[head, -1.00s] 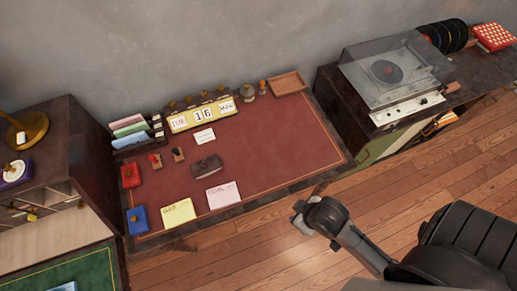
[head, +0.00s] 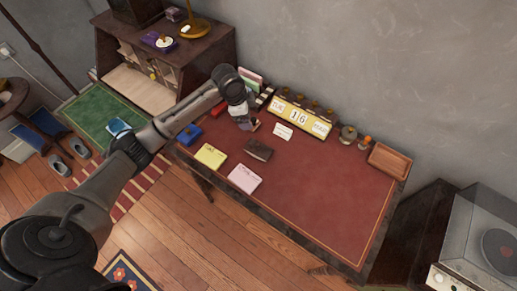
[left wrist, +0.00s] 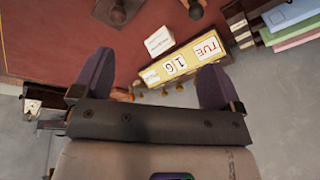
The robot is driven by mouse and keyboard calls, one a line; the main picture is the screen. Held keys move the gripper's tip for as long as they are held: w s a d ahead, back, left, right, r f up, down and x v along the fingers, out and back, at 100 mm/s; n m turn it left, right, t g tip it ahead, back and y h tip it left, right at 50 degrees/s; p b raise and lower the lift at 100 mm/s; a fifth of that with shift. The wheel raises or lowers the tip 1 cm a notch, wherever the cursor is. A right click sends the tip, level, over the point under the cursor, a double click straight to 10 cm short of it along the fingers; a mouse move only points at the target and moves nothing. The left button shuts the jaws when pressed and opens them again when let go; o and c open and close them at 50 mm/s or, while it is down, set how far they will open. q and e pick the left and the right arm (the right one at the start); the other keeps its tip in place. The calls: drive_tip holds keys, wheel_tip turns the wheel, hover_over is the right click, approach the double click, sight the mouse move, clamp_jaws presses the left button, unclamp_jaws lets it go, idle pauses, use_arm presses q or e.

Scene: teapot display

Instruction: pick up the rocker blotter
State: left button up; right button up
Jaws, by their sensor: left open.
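The rocker blotter, seemingly the dark brown block (head: 258,149), lies on the red desk top (head: 322,186) behind the pink note. In the left wrist view, a brown block with a knob on top (left wrist: 118,10) shows at the top edge, partly cut off. My left gripper (head: 250,124) is over the desk's back left part, up and left of the blotter in the head view. Its two fingers (left wrist: 155,80) are wide apart, with nothing held between them. My right gripper is out of view.
A yellow calendar (head: 300,117), a small white card (head: 283,131) and an upright file rack (head: 262,97) stand near the gripper. Yellow (head: 210,156) and pink (head: 244,179) notes lie in front. The desk's right half is mostly clear, with a wooden tray (head: 390,160) at its corner.

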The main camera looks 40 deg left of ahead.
sight(259, 148)
use_arm(q)
drive_tip(key=d+f+m+h, duration=0.1)
drive_tip(key=f+m, duration=0.1)
drive_tip(key=f, duration=0.1)
drive_tip(key=s+d+f+m+g+h, duration=0.1)
drive_tip(key=f+m, duration=0.1)
drive_tip(key=f, duration=0.1)
drive_tip(key=d+f+m+g+h+b, duration=0.1)
drive_tip(key=f+m, duration=0.1)
drive_tip(key=f, duration=0.1)
drive_tip(key=shift+s+d+f, duration=0.2)
drive_tip(key=shift+d+f, duration=0.1)
drive_tip(key=shift+b+x, duration=0.4)
drive_tip(key=shift+x, duration=0.95)
drive_tip(key=x, duration=0.3)
drive_tip(key=shift+d+f+b, duration=0.3)
drive_tip(key=shift+d+b, duration=0.05)
drive_tip(key=shift+b, duration=0.05)
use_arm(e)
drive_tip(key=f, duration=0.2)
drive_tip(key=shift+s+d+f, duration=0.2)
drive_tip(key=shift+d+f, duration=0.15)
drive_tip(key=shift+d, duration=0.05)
use_arm(q)
drive_tip(key=shift+c, duration=0.4)
drive_tip(key=c, duration=1.1)
